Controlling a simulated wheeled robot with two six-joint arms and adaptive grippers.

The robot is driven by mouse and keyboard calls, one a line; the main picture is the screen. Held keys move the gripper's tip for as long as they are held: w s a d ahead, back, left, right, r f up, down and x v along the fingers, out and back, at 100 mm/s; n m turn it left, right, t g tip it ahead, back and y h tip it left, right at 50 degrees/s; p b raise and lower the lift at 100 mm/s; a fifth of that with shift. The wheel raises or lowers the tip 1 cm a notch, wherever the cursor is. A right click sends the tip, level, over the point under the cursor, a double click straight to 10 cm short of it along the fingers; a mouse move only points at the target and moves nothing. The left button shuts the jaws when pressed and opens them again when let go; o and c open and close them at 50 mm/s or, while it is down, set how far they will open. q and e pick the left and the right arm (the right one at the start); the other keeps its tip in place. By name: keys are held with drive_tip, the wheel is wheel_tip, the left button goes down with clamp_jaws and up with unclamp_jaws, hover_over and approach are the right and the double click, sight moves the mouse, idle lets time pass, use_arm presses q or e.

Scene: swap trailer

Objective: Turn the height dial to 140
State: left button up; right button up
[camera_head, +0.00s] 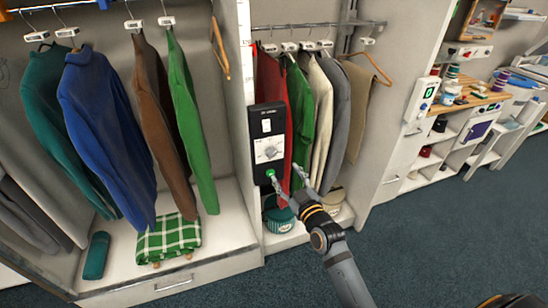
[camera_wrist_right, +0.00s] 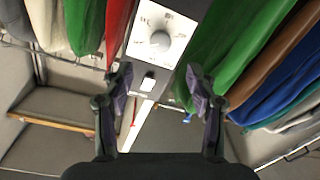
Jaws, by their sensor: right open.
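The height dial (camera_head: 268,149) is a round knob on a white plate on a black control panel (camera_head: 257,172). In the right wrist view the dial (camera_wrist_right: 160,41) shows a pale knob with marks around it, too small to read. My right gripper (camera_head: 285,176) is just in front of the panel's lower end in the head view. In the wrist view its open fingers (camera_wrist_right: 157,80) are empty, with the dial beyond and between them. I cannot see any contact with the knob. My left gripper is not in view.
Clothes hang close on both sides, including a red garment (camera_head: 271,82) and a green one (camera_head: 190,120). Open floor (camera_head: 420,235) lies to the right.

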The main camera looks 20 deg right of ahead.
sight(272, 154)
drive_tip(key=w, duration=0.6)
drive_tip(key=w+a, duration=0.1)
drive_tip(key=w, duration=0.3)
drive_tip(key=shift+w+p, duration=0.1)
drive_tip(key=shift+p, duration=0.25)
drive_tip(key=shift+c, duration=0.3)
drive_tip(key=c, duration=1.1)
drive_tip(key=shift+f+m, duration=0.1)
drive_tip(key=shift+m, duration=0.4)
drive_tip(key=m, duration=0.4)
drive_tip(key=shift+m+b, duration=0.3)
drive_tip(key=shift+m, duration=0.1)
drive_tip(key=m, duration=0.6)
drive_tip(key=shift+a+t+h+p, duration=0.1)
drive_tip(key=shift+t+h+p, duration=0.2)
drive_tip(key=shift+m, duration=0.3)
